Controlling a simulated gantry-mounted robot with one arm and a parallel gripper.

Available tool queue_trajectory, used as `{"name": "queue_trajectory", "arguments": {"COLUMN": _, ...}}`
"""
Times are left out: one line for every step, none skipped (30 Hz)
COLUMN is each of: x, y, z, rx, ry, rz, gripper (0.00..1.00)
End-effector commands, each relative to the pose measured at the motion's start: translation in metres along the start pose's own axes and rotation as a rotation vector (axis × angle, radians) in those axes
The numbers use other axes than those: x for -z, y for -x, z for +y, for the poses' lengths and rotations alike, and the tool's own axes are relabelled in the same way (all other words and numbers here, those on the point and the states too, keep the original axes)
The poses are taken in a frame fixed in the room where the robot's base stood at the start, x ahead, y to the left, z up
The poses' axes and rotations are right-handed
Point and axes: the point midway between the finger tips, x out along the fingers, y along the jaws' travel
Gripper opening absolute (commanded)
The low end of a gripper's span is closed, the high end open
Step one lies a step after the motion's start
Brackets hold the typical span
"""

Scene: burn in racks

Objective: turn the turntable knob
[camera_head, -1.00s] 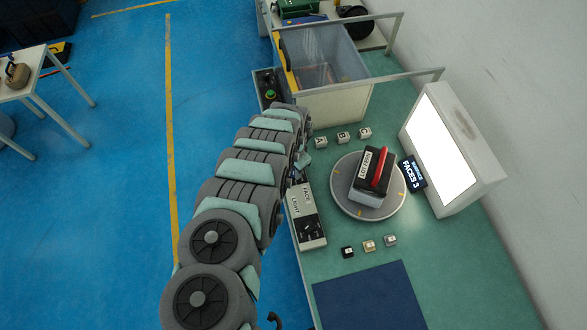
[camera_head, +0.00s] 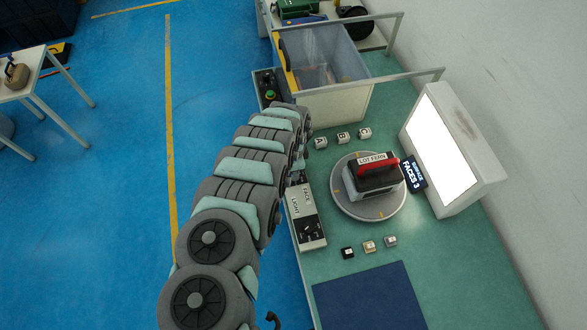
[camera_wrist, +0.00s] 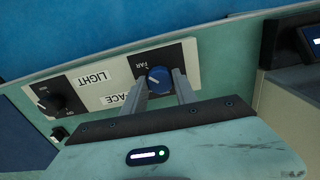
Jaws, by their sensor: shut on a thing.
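The blue turntable knob (camera_wrist: 157,83) sits on the control box's FACE end in the wrist view, its white mark pointing up and left. My gripper (camera_wrist: 160,76) is shut on it, one finger on each side. In the head view my arm hides the knob and the fingers. The control box (camera_head: 308,226) also carries a black LIGHT knob (camera_wrist: 48,103). The round grey turntable (camera_head: 371,211) bears a dark block (camera_head: 372,181) with a red handle (camera_head: 378,166) and a "LOT FERN" label. The handle lies nearly crosswise in the picture.
A lit white panel (camera_head: 441,142) and a "FACES 3" display (camera_head: 414,174) stand right of the turntable. Several small labelled cubes lie above and below it. A grey bin (camera_head: 338,99) stands behind, and a blue mat (camera_head: 368,298) lies in front.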

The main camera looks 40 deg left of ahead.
Motion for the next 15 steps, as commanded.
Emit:
{"name": "queue_trajectory", "arguments": {"x": 0.0002, "y": -0.0003, "z": -0.0001, "rx": 0.001, "ry": -0.002, "rz": 0.000, "gripper": 0.00}}
{"name": "queue_trajectory", "arguments": {"x": 0.0002, "y": -0.0003, "z": -0.0001, "rx": 0.001, "ry": -0.002, "rz": 0.000, "gripper": 0.00}}
{"name": "queue_trajectory", "arguments": {"x": 0.0002, "y": -0.0003, "z": -0.0001, "rx": 0.001, "ry": -0.002, "rz": 0.000, "gripper": 0.00}}
{"name": "queue_trajectory", "arguments": {"x": 0.0002, "y": -0.0003, "z": -0.0001, "rx": 0.001, "ry": -0.002, "rz": 0.000, "gripper": 0.00}}
{"name": "queue_trajectory", "arguments": {"x": 0.0002, "y": -0.0003, "z": -0.0001, "rx": 0.001, "ry": -0.002, "rz": 0.000, "gripper": 0.00}}
{"name": "queue_trajectory", "arguments": {"x": 0.0002, "y": -0.0003, "z": -0.0001, "rx": 0.001, "ry": -0.002, "rz": 0.000, "gripper": 0.00}}
{"name": "queue_trajectory", "arguments": {"x": 0.0003, "y": -0.0003, "z": -0.0001, "rx": 0.001, "ry": -0.002, "rz": 0.000, "gripper": 0.00}}
{"name": "queue_trajectory", "arguments": {"x": 0.0003, "y": -0.0003, "z": -0.0001, "rx": 0.001, "ry": -0.002, "rz": 0.000, "gripper": 0.00}}
{"name": "queue_trajectory", "arguments": {"x": 0.0003, "y": -0.0003, "z": -0.0001, "rx": 0.001, "ry": -0.002, "rz": 0.000, "gripper": 0.36}}
{"name": "queue_trajectory", "arguments": {"x": 0.0003, "y": -0.0003, "z": -0.0001, "rx": 0.001, "ry": -0.002, "rz": 0.000, "gripper": 0.38}}
{"name": "queue_trajectory", "arguments": {"x": 0.0003, "y": -0.0003, "z": 0.0000, "rx": 0.001, "ry": -0.001, "rz": 0.000, "gripper": 0.40}}
{"name": "queue_trajectory", "arguments": {"x": 0.0002, "y": -0.0003, "z": 0.0000, "rx": 0.001, "ry": -0.001, "rz": 0.000, "gripper": 0.44}}
{"name": "queue_trajectory", "arguments": {"x": 0.0003, "y": -0.0002, "z": 0.0000, "rx": 0.001, "ry": -0.001, "rz": 0.000, "gripper": 0.46}}
{"name": "queue_trajectory", "arguments": {"x": 0.0002, "y": -0.0002, "z": 0.0000, "rx": 0.000, "ry": -0.001, "rz": 0.000, "gripper": 0.49}}
{"name": "queue_trajectory", "arguments": {"x": 0.0003, "y": -0.0001, "z": -0.0001, "rx": 0.001, "ry": -0.001, "rz": 0.000, "gripper": 0.52}}
